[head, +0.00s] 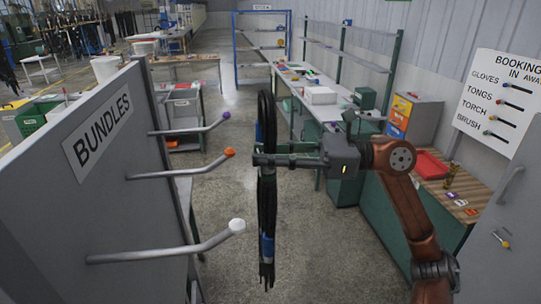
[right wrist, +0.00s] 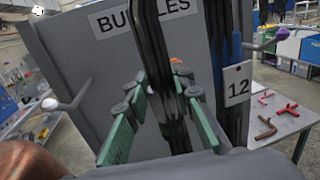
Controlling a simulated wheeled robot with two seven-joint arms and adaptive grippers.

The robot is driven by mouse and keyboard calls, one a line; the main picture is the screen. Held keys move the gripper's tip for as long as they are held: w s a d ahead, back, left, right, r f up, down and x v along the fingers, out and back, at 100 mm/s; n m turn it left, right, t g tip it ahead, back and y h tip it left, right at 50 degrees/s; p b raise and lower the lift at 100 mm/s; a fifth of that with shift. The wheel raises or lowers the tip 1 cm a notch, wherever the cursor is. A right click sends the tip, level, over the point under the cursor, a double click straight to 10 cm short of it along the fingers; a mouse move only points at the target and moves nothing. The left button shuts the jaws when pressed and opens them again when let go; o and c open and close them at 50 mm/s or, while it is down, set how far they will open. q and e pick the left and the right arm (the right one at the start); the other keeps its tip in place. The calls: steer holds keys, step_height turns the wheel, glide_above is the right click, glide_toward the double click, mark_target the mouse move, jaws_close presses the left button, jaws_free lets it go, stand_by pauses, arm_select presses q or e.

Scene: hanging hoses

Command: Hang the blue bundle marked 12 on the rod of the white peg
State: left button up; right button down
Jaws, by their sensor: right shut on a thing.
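The bundle marked 12 is a long loop of black hose (head: 267,205) with blue bands, hanging upright. Its white tag 12 (right wrist: 238,83) and blue band show in the right wrist view. My right gripper (head: 262,160) is shut on the bundle's upper half, with green pads on both sides of the hose in the wrist view (right wrist: 158,98). The white peg is a grey rod with a white tip (head: 237,226), the nearest on the panel, left of the bundle; its tip also shows in the wrist view (right wrist: 48,104). The bundle appears apart from the rod. My left gripper is out of view.
The grey BUNDLES panel (head: 150,195) also carries an orange-tipped peg (head: 229,152) and a purple-tipped peg (head: 226,115), both empty, farther back. A green workbench (head: 385,215) stands right. Open floor (head: 225,185) lies between panel and bench.

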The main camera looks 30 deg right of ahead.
steer(key=s+r+p+x, duration=0.1)
steer(key=p+x, duration=0.3)
steer(key=x, duration=0.5)
steer(key=s+a+p+x, duration=0.1)
steer(key=p+x, duration=0.3)
steer(key=x, duration=0.5)
steer(key=shift+s+a+r, duration=0.35)
steer(key=shift+s+a, duration=0.1)
steer(key=shift+a, duration=0.2)
stand_by(0.4)
stand_by(1.3)
